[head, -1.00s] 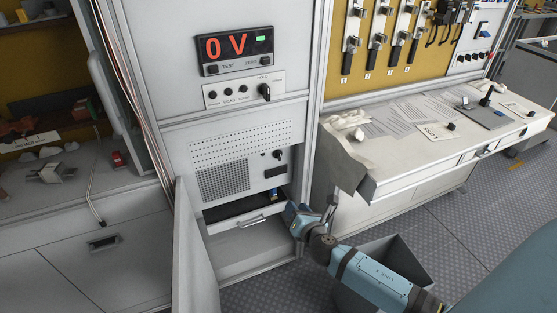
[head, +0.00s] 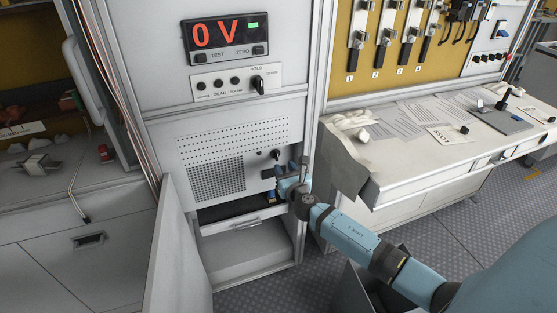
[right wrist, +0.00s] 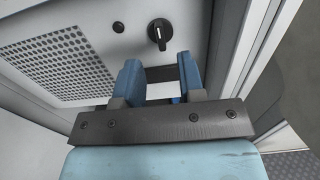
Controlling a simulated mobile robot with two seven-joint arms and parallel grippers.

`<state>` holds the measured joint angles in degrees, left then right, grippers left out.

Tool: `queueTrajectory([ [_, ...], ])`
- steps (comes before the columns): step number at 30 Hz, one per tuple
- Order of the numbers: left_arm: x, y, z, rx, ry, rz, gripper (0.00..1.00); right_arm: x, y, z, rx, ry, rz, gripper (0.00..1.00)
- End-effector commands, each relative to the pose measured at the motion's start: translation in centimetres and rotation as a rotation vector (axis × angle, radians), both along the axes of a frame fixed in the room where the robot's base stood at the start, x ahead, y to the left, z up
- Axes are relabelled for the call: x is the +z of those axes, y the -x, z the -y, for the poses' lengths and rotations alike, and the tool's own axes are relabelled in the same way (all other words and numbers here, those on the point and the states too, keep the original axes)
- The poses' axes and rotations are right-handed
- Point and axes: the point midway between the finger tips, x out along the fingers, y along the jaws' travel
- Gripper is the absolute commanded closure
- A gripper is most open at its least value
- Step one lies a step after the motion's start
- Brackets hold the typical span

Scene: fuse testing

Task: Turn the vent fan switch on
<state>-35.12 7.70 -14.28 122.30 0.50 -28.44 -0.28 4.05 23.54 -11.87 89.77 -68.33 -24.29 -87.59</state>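In the right wrist view the switch (right wrist: 158,34) stands upright with a light pointer line, just beyond and between the fingertips. My right gripper (head: 284,175) is just below and right of it. In the right wrist view my right gripper (right wrist: 158,72) is open, its two blue fingers apart with nothing held and no visible contact with the switch. My left gripper is not in view.
A small black button (right wrist: 118,27) lies left of the switch. The meter (head: 226,38) above reads 0 V. A cabinet frame post (head: 311,110) rises close on the right.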

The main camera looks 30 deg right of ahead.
Motion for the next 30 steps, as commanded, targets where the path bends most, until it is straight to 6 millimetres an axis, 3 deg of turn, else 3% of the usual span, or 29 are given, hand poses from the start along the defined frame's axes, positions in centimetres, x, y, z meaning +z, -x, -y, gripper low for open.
queueTrajectory([
  [3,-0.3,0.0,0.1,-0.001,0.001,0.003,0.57,-0.1,-2.4,0.6,-0.002,-0.002,0.001,0.64],
  [9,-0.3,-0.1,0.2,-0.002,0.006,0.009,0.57,-0.1,-4.9,1.2,-0.001,-0.002,0.000,0.64],
  [21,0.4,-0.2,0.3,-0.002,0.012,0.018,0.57,0.0,-5.7,1.4,0.000,-0.002,-0.001,0.64],
  [22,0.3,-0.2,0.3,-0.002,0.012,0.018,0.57,0.0,-5.7,1.4,0.000,-0.002,-0.001,0.66],
  [26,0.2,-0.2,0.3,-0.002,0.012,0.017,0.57,0.0,-5.7,1.4,0.000,-0.002,-0.001,0.96],
  [27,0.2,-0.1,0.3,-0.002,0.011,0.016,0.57,0.0,-5.7,1.4,0.000,-0.002,-0.001,1.00],
  [30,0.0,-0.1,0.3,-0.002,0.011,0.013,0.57,0.0,-5.7,1.4,0.000,-0.002,-0.001,1.00],
])
